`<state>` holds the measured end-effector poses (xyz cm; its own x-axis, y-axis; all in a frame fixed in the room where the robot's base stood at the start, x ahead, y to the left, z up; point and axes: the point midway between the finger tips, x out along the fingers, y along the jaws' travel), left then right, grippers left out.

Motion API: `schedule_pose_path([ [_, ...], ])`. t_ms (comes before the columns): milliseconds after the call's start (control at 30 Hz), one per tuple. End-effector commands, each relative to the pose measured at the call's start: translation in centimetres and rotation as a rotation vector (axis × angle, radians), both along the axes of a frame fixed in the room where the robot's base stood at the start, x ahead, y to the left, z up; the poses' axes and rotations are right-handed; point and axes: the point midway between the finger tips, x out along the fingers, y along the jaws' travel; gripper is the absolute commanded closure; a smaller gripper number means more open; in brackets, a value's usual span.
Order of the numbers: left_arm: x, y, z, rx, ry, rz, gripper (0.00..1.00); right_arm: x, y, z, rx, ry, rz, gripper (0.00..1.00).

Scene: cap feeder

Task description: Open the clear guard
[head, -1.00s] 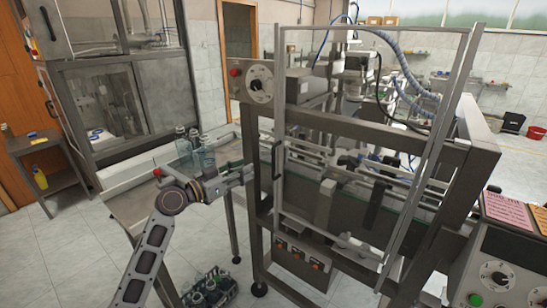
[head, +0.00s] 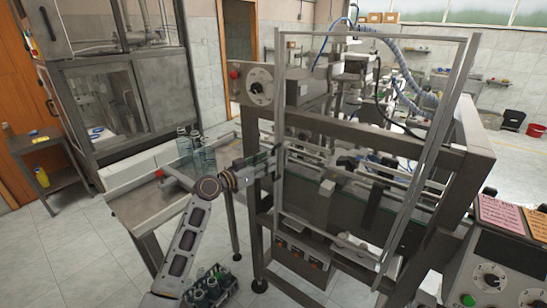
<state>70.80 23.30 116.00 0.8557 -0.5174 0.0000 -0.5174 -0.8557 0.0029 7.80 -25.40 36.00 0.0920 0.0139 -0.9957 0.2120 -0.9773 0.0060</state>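The clear guard (head: 280,92) is a see-through panel in a tall metal frame on the front of the cap feeder, in the middle of the head view. Its frame leans out a little from the machine body, with the top bar high and the lower edge near the switches. My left gripper (head: 268,163) is at the guard's left post, where the handle is. It covers the handle, and its fingers are too small and dark to tell whether they are closed on it. My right gripper is out of view.
A steel table (head: 150,206) with clear bottles (head: 204,158) stands left of the feeder. A crate of bottles (head: 210,288) is on the floor below my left arm. A control panel (head: 492,268) with dials stands at the right front. A post of the feeder carries a knob (head: 260,92).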

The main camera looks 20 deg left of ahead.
Motion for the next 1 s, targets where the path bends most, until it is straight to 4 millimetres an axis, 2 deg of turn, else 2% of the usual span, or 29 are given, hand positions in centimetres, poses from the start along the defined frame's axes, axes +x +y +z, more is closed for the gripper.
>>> schedule_pose_path([
  [200,1.9,-1.2,0.2,-0.002,0.000,0.000,0.66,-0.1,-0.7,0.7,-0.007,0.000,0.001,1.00],
  [400,3.0,-1.8,0.1,0.001,0.001,-0.001,0.66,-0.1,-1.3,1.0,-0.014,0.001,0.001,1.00],
  [800,3.3,-2.0,0.0,0.001,0.001,-0.001,0.66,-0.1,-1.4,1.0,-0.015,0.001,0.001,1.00],
  [867,3.3,-2.0,0.0,0.001,0.001,-0.001,0.72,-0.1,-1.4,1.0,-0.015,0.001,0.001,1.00],
  [1000,3.3,-2.0,0.0,0.001,0.001,-0.001,0.90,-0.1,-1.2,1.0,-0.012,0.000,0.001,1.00],
])
